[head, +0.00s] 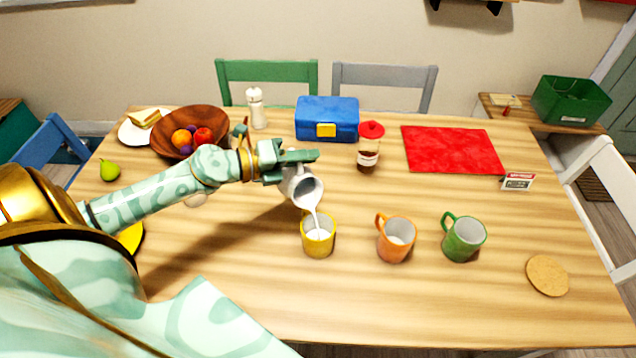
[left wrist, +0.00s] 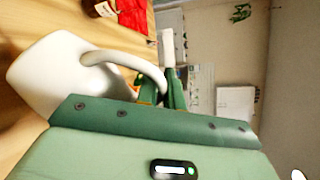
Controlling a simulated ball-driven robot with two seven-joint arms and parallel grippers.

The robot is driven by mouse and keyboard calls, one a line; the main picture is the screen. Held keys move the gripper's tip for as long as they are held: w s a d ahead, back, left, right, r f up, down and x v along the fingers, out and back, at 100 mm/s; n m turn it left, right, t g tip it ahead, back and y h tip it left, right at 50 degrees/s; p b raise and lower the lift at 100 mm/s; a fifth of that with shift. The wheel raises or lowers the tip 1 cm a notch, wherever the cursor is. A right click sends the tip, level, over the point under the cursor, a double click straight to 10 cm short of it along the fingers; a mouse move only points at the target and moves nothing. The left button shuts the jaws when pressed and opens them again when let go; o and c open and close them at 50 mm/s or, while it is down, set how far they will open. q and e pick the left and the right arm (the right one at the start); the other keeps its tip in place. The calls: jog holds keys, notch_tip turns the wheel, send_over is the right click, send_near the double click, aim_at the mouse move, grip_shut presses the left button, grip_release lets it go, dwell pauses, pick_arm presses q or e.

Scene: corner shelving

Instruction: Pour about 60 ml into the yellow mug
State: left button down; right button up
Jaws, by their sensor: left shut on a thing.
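My left gripper (head: 290,157) is shut on a white pitcher (head: 300,184). The pitcher is tilted, and a thin white stream runs from its lip down into the yellow mug (head: 318,241). The yellow mug stands upright on the table and has white liquid in it. In the left wrist view the pitcher (left wrist: 62,75) shows with its handle running to the green gripper fingers. The orange mug (head: 396,245) stands upright to the right of the yellow one and holds some white liquid. The green mug (head: 463,240) stands farther right. My right gripper is not in view.
The front of the table is clear.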

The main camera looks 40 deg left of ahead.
pick_arm(q)
jog(key=shift+a+f, duration=0.1)
jog(key=shift+f, duration=0.05)
jog(key=a+f+n+b, duration=0.1)
jog(key=n, duration=0.1)
jog(key=w+a+n+h+b, duration=0.1)
jog(key=a, duration=0.1)
jog(key=shift+w+f+n, duration=0.2)
jog(key=shift+f+n, duration=0.2)
jog(key=shift+w+r+h, duration=0.15)
jog(key=shift+r+h, duration=0.05)
jog(key=shift+h, duration=0.1)
jog(key=shift+w+a+r+n, duration=0.15)
jog(key=shift+a+n, duration=0.4)
jog(key=shift+n, duration=0.25)
